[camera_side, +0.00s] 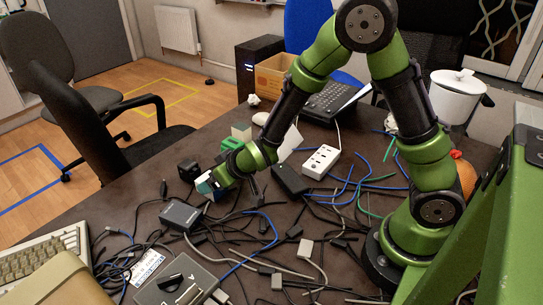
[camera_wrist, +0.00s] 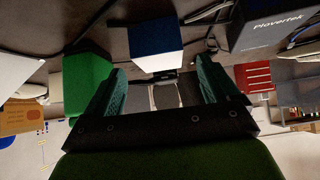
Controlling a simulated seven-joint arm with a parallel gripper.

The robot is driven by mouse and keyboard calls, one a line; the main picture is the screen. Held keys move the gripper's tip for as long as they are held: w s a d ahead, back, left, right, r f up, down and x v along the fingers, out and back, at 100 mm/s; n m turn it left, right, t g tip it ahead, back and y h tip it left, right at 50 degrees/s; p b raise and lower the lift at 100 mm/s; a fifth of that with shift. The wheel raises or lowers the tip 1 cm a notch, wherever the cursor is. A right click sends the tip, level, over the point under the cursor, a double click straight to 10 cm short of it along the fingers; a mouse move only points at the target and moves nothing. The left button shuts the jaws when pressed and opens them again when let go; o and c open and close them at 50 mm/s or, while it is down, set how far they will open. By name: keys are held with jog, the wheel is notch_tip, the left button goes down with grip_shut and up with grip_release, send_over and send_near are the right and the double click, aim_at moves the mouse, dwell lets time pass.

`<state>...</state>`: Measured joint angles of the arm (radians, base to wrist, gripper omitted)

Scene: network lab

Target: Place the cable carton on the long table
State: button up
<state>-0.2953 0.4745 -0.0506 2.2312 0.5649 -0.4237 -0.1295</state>
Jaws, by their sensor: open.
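My gripper (camera_side: 208,186) is low over the left part of the dark long table (camera_side: 140,190). In the wrist view its two teal fingers (camera_wrist: 160,88) are apart, with nothing held between them. A small blue and white box (camera_wrist: 156,45), which may be the cable carton, sits on the table just beyond the fingertips, roughly in line with the gap. In the side view a pale box (camera_side: 202,185) shows at the fingertips, partly hidden by them. A green box (camera_wrist: 87,82) stands beside the left finger in the wrist view. No label names the carton.
A dark Plovertek box (camera_wrist: 268,24) is near the right finger. Loose cables (camera_side: 230,235) cover the table's front. A white power strip (camera_side: 321,161), a black adapter (camera_side: 290,179) and an open cardboard box (camera_side: 272,72) lie behind. A grey device (camera_side: 178,285) is at the front.

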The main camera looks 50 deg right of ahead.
jog(key=x, duration=0.4)
jog(key=shift+w+f, duration=0.2)
jog(key=shift+f, duration=0.1)
jog(key=c, duration=1.2)
jog(key=shift+r, duration=0.1)
